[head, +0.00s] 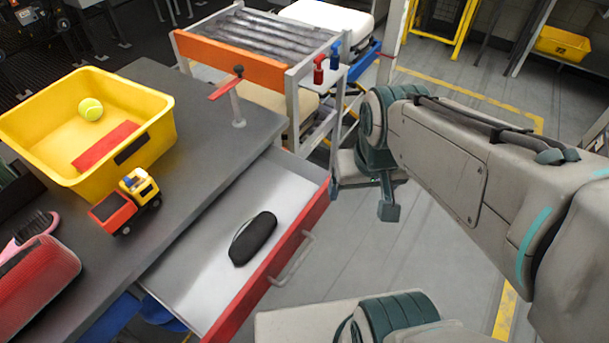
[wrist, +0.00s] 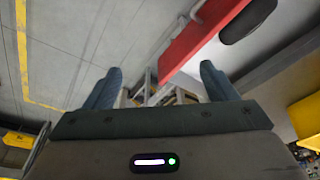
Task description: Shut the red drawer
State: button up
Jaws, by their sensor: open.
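The red drawer (head: 231,318) under the grey table is pulled open, with its red front and a grey bar handle (head: 293,262) facing right. A black glasses-case-like object (head: 253,238) lies inside on the pale drawer floor. My gripper (head: 389,208) hangs to the right of the drawer's far end, apart from the handle, over the floor. In the wrist view my gripper (wrist: 160,85) has its two fingers wide apart with nothing between them. The red drawer front (wrist: 196,42) shows there beyond the fingers, with the handle along its left side.
On the grey table (head: 190,190) stand a yellow bin (head: 150,115) with a tennis ball (head: 90,109) and a red block, a toy truck (head: 125,203), and a red case (head: 38,285). A roller conveyor (head: 230,62) stands behind.

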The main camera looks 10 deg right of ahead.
aim_at(195, 279)
jog(key=z, duration=0.5)
jog(key=k, duration=1)
jog(key=u, duration=0.4)
